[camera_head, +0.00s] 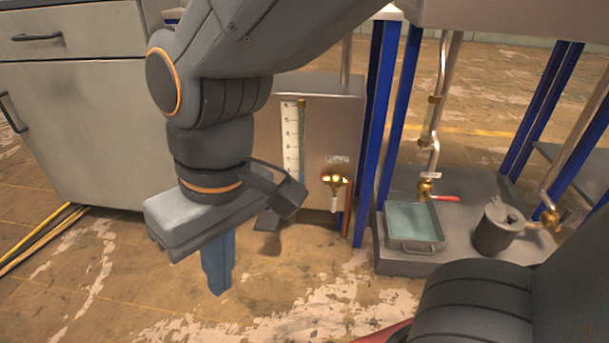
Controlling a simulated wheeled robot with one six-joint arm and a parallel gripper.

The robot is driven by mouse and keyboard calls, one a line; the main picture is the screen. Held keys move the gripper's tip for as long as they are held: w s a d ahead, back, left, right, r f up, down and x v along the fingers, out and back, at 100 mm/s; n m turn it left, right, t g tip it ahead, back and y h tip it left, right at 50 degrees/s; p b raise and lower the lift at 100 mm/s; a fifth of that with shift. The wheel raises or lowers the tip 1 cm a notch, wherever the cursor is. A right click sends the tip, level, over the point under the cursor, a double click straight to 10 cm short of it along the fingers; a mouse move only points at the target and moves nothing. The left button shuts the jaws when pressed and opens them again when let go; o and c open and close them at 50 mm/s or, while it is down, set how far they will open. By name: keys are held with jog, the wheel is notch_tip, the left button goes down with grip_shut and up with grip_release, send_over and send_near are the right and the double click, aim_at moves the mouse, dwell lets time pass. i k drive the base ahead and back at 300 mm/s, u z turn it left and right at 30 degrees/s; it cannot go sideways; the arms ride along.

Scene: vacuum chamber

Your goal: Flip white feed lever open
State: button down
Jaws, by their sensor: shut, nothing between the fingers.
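My gripper (219,280) hangs at centre left, its blue fingers pointing down, shut and empty above the floor. A brass valve (335,182) sits low on the front of a grey metal tank (325,125), to the right of my gripper and apart from it. A small pale strip (334,204) hangs below this valve. It may be the white feed lever, but it is too small to tell. A red-handled lever (445,198) is on another brass valve farther right.
A tray of pale blue liquid (413,222) and a lidded grey pot (494,228) stand on a low metal platform (455,255). Blue posts (377,120) rise beside the tank. A grey cabinet (80,120) stands at left. Floor below my gripper is clear.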

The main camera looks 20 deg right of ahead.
aim_at(334, 204)
jog(key=k, duration=0.75)
jog(key=z, duration=0.8)
jog(key=i, duration=0.5)
